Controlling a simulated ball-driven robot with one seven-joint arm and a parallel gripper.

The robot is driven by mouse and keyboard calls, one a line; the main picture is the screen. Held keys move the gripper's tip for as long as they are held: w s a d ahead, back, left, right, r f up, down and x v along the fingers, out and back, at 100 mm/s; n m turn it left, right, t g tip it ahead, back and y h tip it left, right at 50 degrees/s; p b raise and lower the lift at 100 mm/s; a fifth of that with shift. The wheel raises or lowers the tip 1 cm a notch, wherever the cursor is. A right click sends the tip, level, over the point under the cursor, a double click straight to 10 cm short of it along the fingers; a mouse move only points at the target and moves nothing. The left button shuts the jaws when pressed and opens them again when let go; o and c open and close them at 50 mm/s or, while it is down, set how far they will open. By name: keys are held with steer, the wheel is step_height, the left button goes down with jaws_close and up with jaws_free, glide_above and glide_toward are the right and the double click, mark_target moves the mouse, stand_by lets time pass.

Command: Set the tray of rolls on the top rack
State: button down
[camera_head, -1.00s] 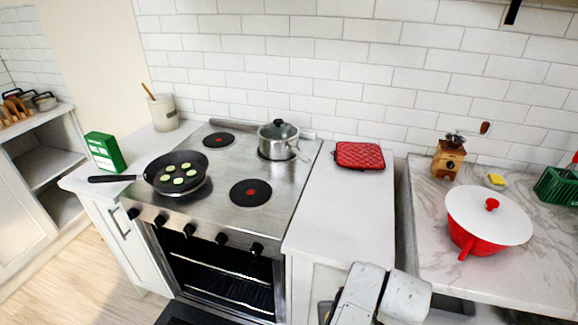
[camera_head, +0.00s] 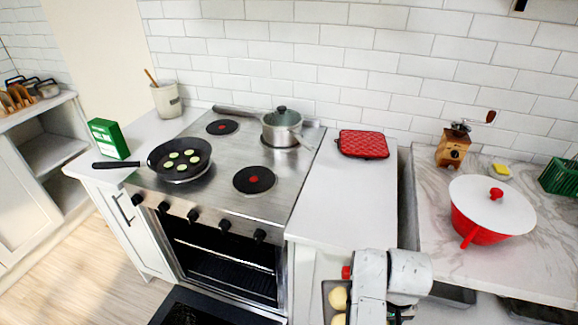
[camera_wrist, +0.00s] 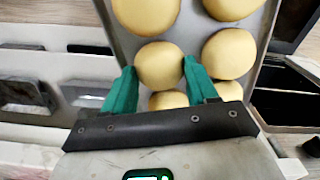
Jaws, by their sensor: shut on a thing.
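The grey tray (camera_wrist: 208,48) fills the upper middle of the wrist view, with several round pale rolls (camera_wrist: 148,14) on it. My gripper (camera_wrist: 160,72) has its two green fingers at the near end of the tray, on either side of one roll. In the head view, a corner of the tray (camera_head: 327,288) with rolls (camera_head: 338,298) shows beside my arm, right of the oven. The oven (camera_head: 215,235) is open, and its top rack (camera_head: 228,270) shows inside the dark cavity.
The oven door (camera_head: 195,308) is folded down in front of the cavity. A white counter cabinet (camera_head: 345,205) stands right of the oven, close to the tray. A pan (camera_head: 165,172) and a pot (camera_head: 282,128) are on the stove. The floor at left is clear.

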steer(key=shift+s+a+f, duration=0.35)
steer(key=shift+s+f, duration=0.1)
steer(key=shift+s, duration=0.15)
steer(key=shift+s+a+f, duration=0.35)
steer(key=shift+s+f, duration=0.05)
steer(key=shift+s, duration=0.2)
stand_by(0.4)
